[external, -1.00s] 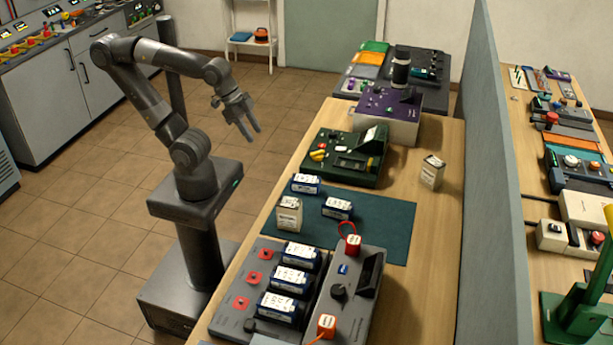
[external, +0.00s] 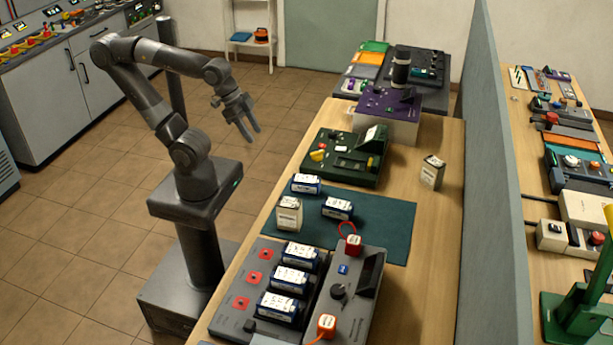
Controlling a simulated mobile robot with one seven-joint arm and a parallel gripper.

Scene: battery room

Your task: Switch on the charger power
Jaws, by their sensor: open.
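My gripper (external: 239,112) is open and empty. It hangs over the tiled floor, left of the workbench and apart from everything on it. A grey charger-like unit (external: 348,310) stands at the near end of the bench. It has a dark round knob (external: 338,291), a blue button (external: 343,268) and a dark panel (external: 370,272). A red connector block (external: 353,244) and an orange one (external: 326,325) sit at its ends. Beside it, a grey battery bay (external: 236,300) holds three blue-and-white batteries (external: 289,281) next to red square markers. Which control is the power switch, I cannot tell.
A teal mat (external: 385,228) carries loose batteries and a cream block (external: 289,215). Behind it stand a green device (external: 340,178) with a yellow handle and a purple-topped box (external: 388,127). A white box (external: 432,172) stands at right. A grey partition (external: 490,200) bounds the bench.

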